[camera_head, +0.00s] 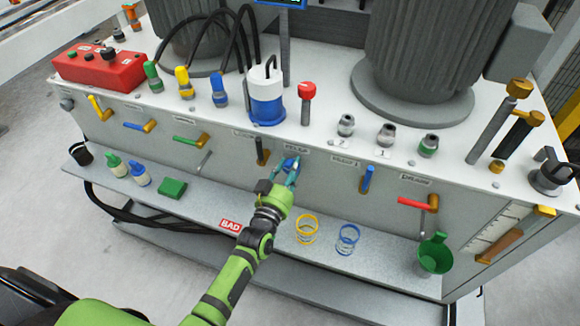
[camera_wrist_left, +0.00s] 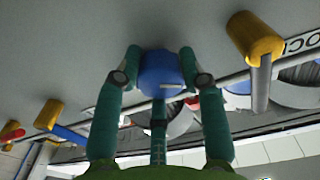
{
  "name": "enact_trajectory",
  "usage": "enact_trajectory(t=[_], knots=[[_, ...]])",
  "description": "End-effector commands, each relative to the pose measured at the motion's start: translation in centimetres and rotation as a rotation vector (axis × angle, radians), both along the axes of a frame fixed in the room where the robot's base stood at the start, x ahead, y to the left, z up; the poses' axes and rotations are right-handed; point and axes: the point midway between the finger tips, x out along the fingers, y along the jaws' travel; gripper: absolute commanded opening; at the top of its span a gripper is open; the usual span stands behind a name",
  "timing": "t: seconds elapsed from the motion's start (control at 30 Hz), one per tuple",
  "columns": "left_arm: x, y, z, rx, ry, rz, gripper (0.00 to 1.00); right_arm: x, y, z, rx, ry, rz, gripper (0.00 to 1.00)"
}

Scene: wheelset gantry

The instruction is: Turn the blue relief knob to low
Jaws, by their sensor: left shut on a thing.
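The blue relief knob (camera_wrist_left: 160,74) sits on the panel in the left wrist view, with a pale mark on its face. In the head view the knob (camera_head: 290,163) shows on the front panel under a label, partly covered by my gripper. My left gripper (camera_head: 287,174) reaches it from below. In the left wrist view its teal fingers (camera_wrist_left: 161,80) stand on both sides of the knob and are shut on it. I cannot read which setting the mark points to. My right gripper is not in view.
The shelf below holds a yellow spring (camera_head: 306,229), a blue spring (camera_head: 347,239) and a green cup (camera_head: 434,255).

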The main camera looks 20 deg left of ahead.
Motion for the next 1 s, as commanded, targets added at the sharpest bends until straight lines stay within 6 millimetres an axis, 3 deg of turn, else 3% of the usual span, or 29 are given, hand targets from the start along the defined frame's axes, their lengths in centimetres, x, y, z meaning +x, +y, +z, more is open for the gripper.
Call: enact_trajectory(t=[0.5, 1.0], knots=[[0.1, 0.0, 0.3, -0.381, 0.006, -0.001, 0.08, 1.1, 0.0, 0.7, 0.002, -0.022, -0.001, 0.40], [0.1, 0.0, 0.3, -0.481, 0.009, 0.000, 0.08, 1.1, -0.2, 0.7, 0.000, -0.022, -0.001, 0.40]])
